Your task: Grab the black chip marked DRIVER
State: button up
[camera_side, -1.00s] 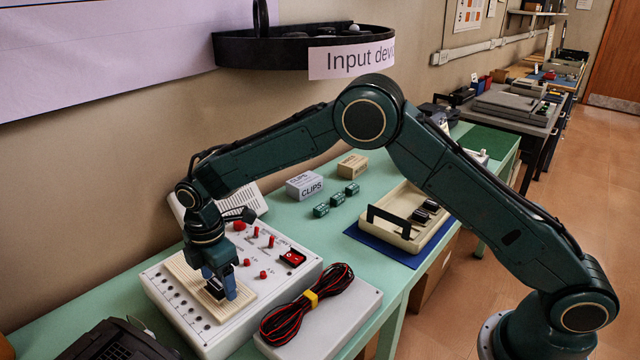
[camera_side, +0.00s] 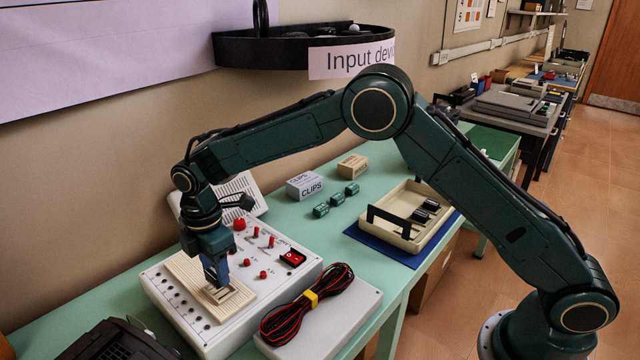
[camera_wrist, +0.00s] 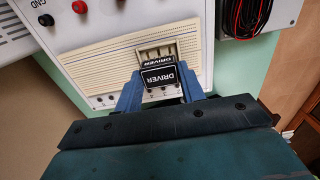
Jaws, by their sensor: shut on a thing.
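The black chip marked DRIVER (camera_wrist: 158,78) is between the two blue fingers of my gripper (camera_wrist: 160,88) in the wrist view, with its white lettering facing the camera. The gripper is shut on it. In the side view my gripper (camera_side: 215,280) is above the cream breadboard (camera_side: 183,272), and the chip is mostly hidden by the fingers. A pale socket (camera_side: 232,297) shows on the board just below the fingers. In the wrist view a second dark DRIVER label (camera_wrist: 155,63) shows close behind the chip, by the slotted socket.
The breadboard lies on a white panel with red knobs (camera_side: 239,224). A grey box (camera_side: 345,325) carries a coiled red and black cable (camera_side: 305,303). A cream tray (camera_side: 398,238) with dark chips sits on a blue mat. A black shelf (camera_side: 260,52) hangs above.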

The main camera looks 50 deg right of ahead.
notch_tip(320, 180, up, 17)
dwell(0.4)
dwell(0.5)
